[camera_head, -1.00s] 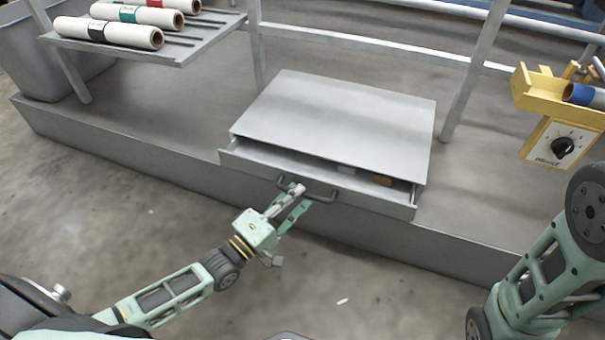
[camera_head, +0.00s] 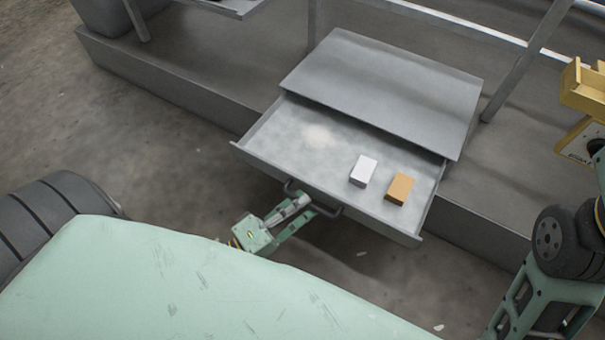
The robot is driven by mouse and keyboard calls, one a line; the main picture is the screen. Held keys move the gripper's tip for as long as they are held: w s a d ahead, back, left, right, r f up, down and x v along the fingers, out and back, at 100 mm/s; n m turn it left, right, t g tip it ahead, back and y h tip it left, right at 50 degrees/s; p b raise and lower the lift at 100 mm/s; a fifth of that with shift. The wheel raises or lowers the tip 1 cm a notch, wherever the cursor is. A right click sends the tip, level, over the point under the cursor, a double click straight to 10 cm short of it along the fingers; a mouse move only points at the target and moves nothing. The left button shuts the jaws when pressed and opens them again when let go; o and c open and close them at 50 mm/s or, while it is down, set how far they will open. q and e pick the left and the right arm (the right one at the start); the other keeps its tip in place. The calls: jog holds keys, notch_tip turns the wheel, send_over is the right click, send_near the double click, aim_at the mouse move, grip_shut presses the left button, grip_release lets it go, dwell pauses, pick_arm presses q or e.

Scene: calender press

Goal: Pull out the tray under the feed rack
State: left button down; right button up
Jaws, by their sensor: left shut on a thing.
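The grey tray (camera_head: 300,150) is a shallow drawer under a flat grey top (camera_head: 385,85). It stands well out from under that top, and its inside shows. A white block (camera_head: 363,170) and an orange-brown block (camera_head: 399,187) lie in its right part. My left gripper (camera_head: 298,204) is shut on the dark bar handle (camera_head: 326,210) at the tray's front, near the handle's left end. The right arm shows at the right edge, but its gripper is out of the picture.
The grey platform (camera_head: 185,97) runs behind and beside the tray. Part of a shelf (camera_head: 238,8) shows at the top. A yellow holder (camera_head: 583,88) with a control box is at the right.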

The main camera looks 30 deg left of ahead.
pick_arm(q)
jog(key=c, duration=2.1)
grip_release()
jog(key=shift+r, duration=0.1)
